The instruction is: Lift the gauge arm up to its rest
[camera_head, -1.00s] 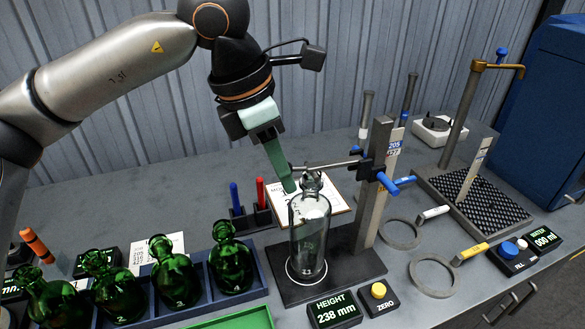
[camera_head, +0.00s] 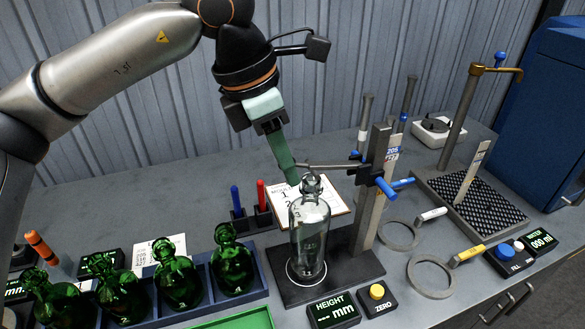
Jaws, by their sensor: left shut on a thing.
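The gauge arm (camera_head: 328,166) is a thin grey rod reaching left from a dark slider with a blue knob (camera_head: 385,187) on the upright post (camera_head: 373,200). It lies level just above the mouth of a clear glass bottle (camera_head: 311,232), which stands upright on the dark gauge base (camera_head: 350,270). My left gripper (camera_head: 292,178) has its green fingers pointing down at the left end of the rod and is shut on it. The fingers hide that end. The height display (camera_head: 335,309) shows "mm" with no number. My right gripper is not in view.
Green bottles stand in a blue rack (camera_head: 256,262) at front left. A zero button (camera_head: 377,292) sits before the gauge. Ring gauges (camera_head: 432,276) lie to its right, and a fill stand (camera_head: 471,205) rises further right. Red and blue pens stand behind the bottle.

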